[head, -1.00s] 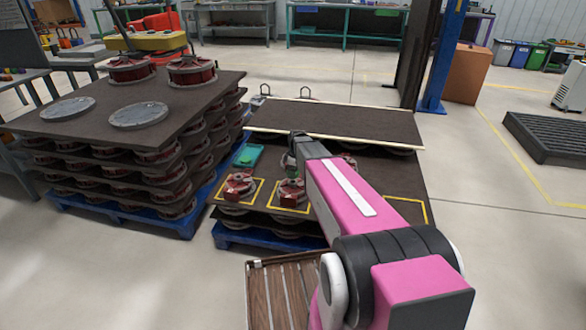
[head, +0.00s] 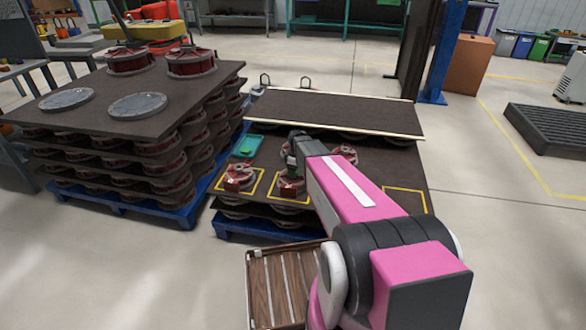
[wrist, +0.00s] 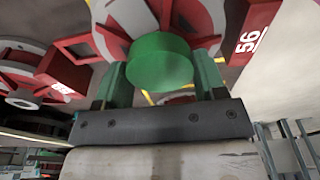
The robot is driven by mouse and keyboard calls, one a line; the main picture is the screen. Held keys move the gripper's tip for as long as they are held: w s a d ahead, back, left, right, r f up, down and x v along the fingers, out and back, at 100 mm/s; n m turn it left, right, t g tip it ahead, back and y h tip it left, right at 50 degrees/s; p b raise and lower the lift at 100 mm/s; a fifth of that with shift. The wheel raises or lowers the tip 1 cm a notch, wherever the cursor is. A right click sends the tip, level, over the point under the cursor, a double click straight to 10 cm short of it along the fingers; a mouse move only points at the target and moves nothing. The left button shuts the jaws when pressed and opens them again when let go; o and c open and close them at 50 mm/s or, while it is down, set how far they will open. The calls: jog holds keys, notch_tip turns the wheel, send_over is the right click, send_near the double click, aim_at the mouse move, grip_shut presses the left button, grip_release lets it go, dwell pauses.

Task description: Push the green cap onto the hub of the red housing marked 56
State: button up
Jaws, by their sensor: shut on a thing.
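The green cap (wrist: 160,62) is held between the two green fingers of my gripper (wrist: 162,80) in the wrist view. Behind it is the red housing marked 56 (wrist: 235,22), with a pale grey round part. The cap covers the middle of this housing, so its hub is hidden and I cannot tell whether they touch. In the head view my gripper (head: 292,160) is right above the middle front red housing (head: 291,186); the cap and the number cannot be made out there.
Another red housing (head: 238,178) sits to the left, and one more (head: 346,154) is behind the arm. A teal tray (head: 246,146) lies at the back left of the board. A taller stack (head: 190,110) stands left. An empty yellow-outlined spot (head: 405,202) is at right.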

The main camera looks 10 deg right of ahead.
jog(key=o, duration=1)
